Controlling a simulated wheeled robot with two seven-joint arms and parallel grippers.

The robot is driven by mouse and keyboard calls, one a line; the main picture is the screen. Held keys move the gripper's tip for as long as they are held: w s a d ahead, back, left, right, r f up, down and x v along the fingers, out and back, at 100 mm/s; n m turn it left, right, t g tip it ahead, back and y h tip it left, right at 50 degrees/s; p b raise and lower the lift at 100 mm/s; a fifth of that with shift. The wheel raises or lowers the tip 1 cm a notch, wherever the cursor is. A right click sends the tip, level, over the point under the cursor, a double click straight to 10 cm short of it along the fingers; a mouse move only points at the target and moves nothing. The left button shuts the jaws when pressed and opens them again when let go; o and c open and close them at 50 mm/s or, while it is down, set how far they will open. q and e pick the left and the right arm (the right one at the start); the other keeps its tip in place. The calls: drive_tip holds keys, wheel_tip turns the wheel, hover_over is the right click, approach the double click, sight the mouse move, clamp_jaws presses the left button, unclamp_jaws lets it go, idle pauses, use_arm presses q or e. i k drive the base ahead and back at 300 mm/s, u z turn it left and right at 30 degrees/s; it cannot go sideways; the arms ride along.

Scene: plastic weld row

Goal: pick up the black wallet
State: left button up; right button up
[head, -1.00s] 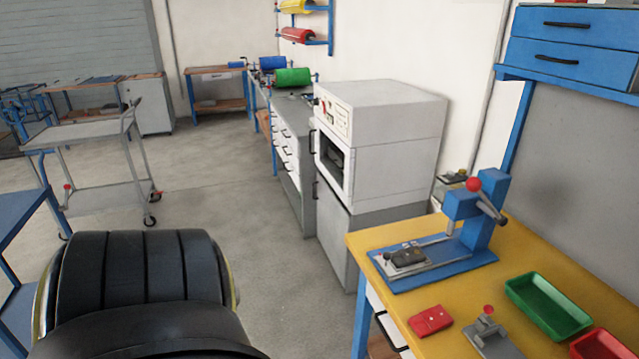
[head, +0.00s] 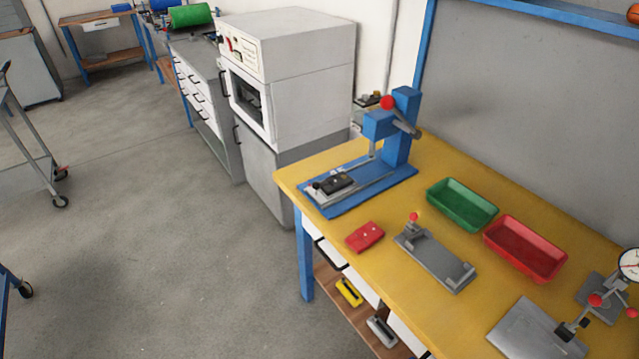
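A small black item (head: 337,183) lies on the grey fixture of the blue press, at the left end of the yellow table. It may be the black wallet, but it is too small to tell. A flat red wallet-like piece (head: 365,237) lies on the table in front of the press. No other black wallet is clearly seen. Neither of my grippers shows in the head view.
The blue press (head: 398,130) stands upright on the yellow table (head: 385,268). A green tray (head: 462,204), a red tray (head: 524,248) and a grey fixture (head: 435,260) are to its right. A white oven (head: 290,75) stands behind.

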sight(333, 184)
drive_tip(key=u, duration=1.6)
drive_tip(key=i, duration=2.1)
drive_tip(key=z, duration=1.55)
